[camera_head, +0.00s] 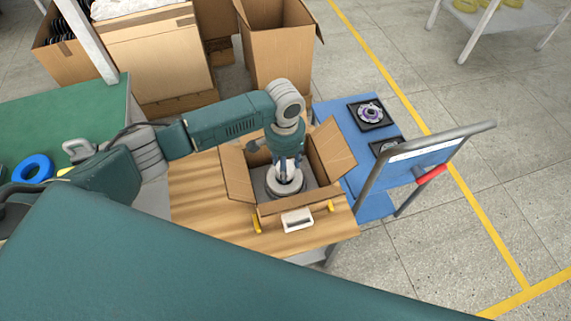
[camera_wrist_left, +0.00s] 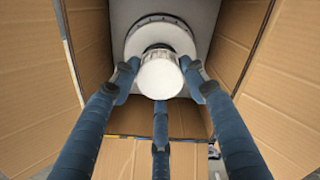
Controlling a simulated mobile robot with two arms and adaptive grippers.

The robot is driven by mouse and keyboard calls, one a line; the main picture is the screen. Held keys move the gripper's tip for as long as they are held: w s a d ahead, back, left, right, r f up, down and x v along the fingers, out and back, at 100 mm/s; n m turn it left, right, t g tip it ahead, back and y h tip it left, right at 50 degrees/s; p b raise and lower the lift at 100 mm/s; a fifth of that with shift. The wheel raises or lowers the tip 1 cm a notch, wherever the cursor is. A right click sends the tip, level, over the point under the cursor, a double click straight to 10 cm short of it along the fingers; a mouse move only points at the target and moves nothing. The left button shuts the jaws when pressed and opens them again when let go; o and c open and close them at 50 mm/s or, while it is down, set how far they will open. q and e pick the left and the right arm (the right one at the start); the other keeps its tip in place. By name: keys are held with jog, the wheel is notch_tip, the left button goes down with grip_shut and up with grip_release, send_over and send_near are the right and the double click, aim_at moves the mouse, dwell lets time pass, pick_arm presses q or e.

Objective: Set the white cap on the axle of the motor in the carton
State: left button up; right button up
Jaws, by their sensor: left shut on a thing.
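The open carton (camera_head: 330,163) stands on the wooden table, flaps spread. The motor (camera_head: 288,192), a round pale grey disc with a dark centre, sits inside it. My left gripper (camera_head: 287,178) reaches down into the carton over the motor's middle. In the left wrist view the white cap (camera_wrist_left: 160,79) is round and lies between the fingers of my left gripper (camera_wrist_left: 160,88), which are shut on it. The motor's rim (camera_wrist_left: 148,35) shows behind the cap. The axle is hidden, so I cannot tell whether the cap touches it. My right gripper is not in view.
The carton walls (camera_wrist_left: 92,45) stand close around the gripper. A white-framed piece (camera_head: 297,219) and yellow handles (camera_head: 256,222) are at the wooden table's front. A blue cart (camera_head: 375,207) with dark trays (camera_head: 371,114) stands right. A blue ring (camera_head: 33,169) lies on the green table.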

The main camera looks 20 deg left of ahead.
pick_arm(q)
jog(key=shift+f, duration=0.15)
jog(key=o, duration=0.9)
jog(key=shift+c, duration=0.2)
notch_tip(320, 180, up, 12)
jog(key=shift+r, duration=0.2)
